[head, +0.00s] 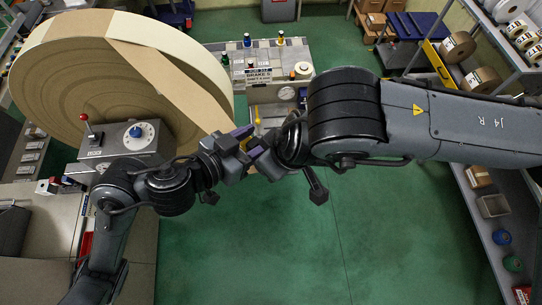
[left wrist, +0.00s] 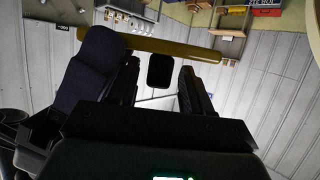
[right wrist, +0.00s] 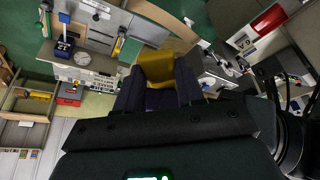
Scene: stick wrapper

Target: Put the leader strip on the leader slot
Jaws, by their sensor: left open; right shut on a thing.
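A large tan roll (head: 125,80) stands at the upper left in the head view, and its wide strip (head: 175,75) runs down to the right toward my grippers. A yellow piece (head: 247,143) shows between the grippers; it looks like the end of the leader strip. My right gripper (head: 258,150) is shut on this yellow piece, which also shows between its fingers in the right wrist view (right wrist: 157,66). My left gripper (head: 236,143) is open close beside it. In the left wrist view, a long yellow bar (left wrist: 170,47) crosses beyond its open fingers (left wrist: 152,75). I cannot make out the leader slot.
A grey control box (head: 118,145) with a red-knobbed lever and blue dial stands below the roll. A machine panel (head: 265,65) with gauges and a brake label is behind the grippers. Shelves (head: 495,235) line the right side. The green floor (head: 290,250) is clear.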

